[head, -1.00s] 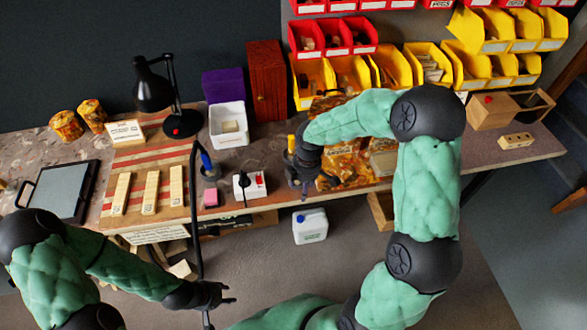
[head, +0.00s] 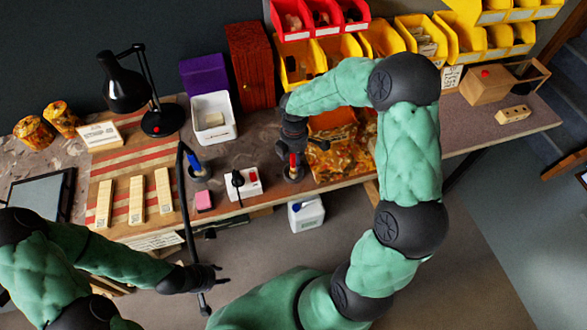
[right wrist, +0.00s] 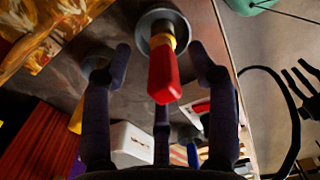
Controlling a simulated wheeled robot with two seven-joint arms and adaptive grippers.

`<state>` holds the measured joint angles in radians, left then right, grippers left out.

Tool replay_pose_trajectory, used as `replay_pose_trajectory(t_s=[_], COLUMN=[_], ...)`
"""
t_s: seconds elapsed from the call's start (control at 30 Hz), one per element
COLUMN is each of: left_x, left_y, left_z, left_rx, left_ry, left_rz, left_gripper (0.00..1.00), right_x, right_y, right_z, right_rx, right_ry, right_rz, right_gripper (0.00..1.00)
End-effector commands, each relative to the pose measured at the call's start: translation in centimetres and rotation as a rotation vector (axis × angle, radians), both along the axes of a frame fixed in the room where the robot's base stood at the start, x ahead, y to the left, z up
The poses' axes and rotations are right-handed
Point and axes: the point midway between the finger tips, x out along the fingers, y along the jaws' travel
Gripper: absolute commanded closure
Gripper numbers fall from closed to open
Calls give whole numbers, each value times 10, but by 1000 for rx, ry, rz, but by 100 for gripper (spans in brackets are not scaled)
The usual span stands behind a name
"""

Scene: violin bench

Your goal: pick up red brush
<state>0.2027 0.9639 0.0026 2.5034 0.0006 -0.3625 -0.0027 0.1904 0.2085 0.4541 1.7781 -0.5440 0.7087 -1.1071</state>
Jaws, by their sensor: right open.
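The red brush (head: 292,163) stands handle up in a round holder near the front edge of the bench. Its red handle (right wrist: 164,75) with a yellow band fills the middle of the right wrist view. My right gripper (head: 292,140) is above it in the head view. In the right wrist view its fingers (right wrist: 163,85) are spread on both sides of the handle, apart from it and empty. The bristle end is hidden in the holder. My left gripper (head: 220,276) is open and empty, in front of the bench.
A blue-handled tool (head: 195,168) stands in a holder to the left. A white switch box (head: 243,184) and pink block (head: 204,200) lie between. A black lamp (head: 128,90) and a white bin (head: 213,118) stand behind. Yellow bins (head: 380,38) line the back.

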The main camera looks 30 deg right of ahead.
Motion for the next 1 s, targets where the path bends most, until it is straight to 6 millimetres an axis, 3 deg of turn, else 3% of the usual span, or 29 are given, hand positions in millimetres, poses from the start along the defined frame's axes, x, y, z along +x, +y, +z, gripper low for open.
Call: replay_pose_trajectory(t_s=[0.17,0.43,0.7,0.73,0.93,1.0], left_x=[0,0,0,0,0,0], left_y=[0,0,0,0,0,0], left_z=[-6,-22,-22,-22,-22,-22], left_rx=[0,0,0,0,0,0], left_ry=[-1,0,-1,-1,-1,-1], left_rz=[0,0,0,0,0,0], left_gripper=[60,60,60,60,60,60], right_x=[-1,-2,-2,-2,-2,-2], right_y=[1,3,2,2,2,2], right_z=[-12,-49,-53,-53,-53,-53], right_rx=[0,0,0,0,0,0], right_ry=[1,0,-2,-2,-1,-1], right_rz=[-1,-1,-1,-1,-1,-1], right_gripper=[41,41,41,44,100,100])
